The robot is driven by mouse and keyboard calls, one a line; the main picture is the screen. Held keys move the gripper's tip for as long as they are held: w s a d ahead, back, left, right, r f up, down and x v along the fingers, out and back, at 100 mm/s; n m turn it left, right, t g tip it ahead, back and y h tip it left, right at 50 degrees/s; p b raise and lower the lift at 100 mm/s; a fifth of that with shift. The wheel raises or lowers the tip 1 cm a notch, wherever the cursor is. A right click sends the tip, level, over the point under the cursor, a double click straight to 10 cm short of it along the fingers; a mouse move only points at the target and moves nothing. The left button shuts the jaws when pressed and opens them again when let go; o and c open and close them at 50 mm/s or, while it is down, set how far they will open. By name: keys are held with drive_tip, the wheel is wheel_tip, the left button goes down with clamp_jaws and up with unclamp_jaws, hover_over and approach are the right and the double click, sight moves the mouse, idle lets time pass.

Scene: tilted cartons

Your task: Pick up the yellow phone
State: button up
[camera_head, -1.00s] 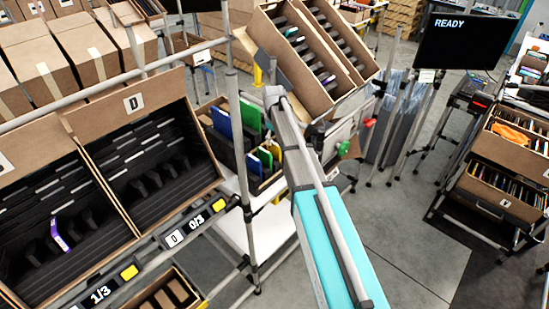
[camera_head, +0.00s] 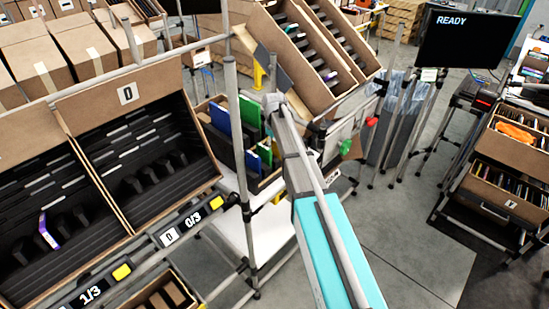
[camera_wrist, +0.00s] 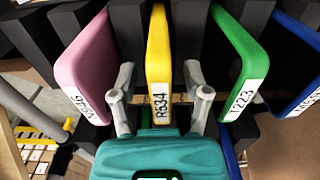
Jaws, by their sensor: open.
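The yellow phone (camera_wrist: 158,55) stands on edge in a dark slotted holder in the wrist view, with a white label reading R534 on its near end. My gripper (camera_wrist: 157,78) is open, with one finger on each side of the yellow phone's near end. Gaps show between the fingers and the phone. A pink phone (camera_wrist: 82,65) stands to its left, and a green phone (camera_wrist: 243,70) to its right. In the head view my arm hides my gripper, and I cannot make out the yellow phone clearly.
A blue phone (camera_wrist: 298,75) stands at the right edge of the wrist view, and black dividers separate the phones. In the head view, a carton with black slots (camera_head: 150,150) is at left, an upright metal post (camera_head: 235,120) stands near my arm, and tilted cartons (camera_head: 300,60) are behind.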

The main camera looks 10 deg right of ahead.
idle(0.6)
clamp_jaws()
